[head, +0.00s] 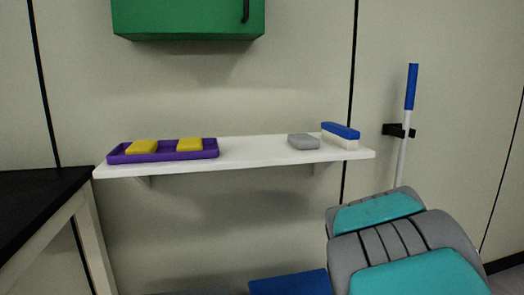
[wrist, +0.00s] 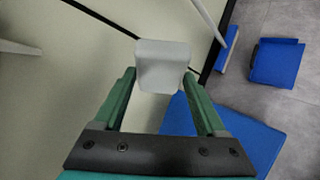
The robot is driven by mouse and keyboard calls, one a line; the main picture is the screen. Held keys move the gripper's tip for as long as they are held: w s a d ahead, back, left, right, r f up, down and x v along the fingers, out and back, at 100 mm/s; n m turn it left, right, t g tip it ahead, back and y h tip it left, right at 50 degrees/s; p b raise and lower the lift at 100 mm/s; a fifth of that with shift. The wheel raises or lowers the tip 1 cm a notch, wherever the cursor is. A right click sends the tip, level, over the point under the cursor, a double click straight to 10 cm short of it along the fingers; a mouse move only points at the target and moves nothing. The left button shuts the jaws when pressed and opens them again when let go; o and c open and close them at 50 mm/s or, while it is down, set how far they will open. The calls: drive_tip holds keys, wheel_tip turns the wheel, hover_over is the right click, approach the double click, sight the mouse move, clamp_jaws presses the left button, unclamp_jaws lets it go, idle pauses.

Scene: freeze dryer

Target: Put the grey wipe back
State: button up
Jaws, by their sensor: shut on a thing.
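My gripper (wrist: 160,76) has green fingers and is shut on a pale grey, rounded block, which looks like the grey wipe (wrist: 163,60). It is held between the fingertips, clear of any surface that I can see. In the head view my gripper and the held block do not show; only my teal and grey arm shows at the lower right. Another grey rounded block (head: 303,141) lies on the white shelf (head: 255,151), left of a blue-and-white brush-like block (head: 340,135).
A purple tray (head: 163,155) with two yellow blocks (head: 142,146) sits on the shelf's left. Bare shelf lies between tray and grey block. A green cabinet (head: 185,18) hangs above. A blue-topped pole (head: 409,100) is clipped to the wall at right. A black-topped table (head: 35,205) stands left.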

drive_tip(key=shift+a+y, duration=0.1)
drive_tip(key=shift+y, duration=0.2)
drive_tip(key=shift+g, duration=0.3)
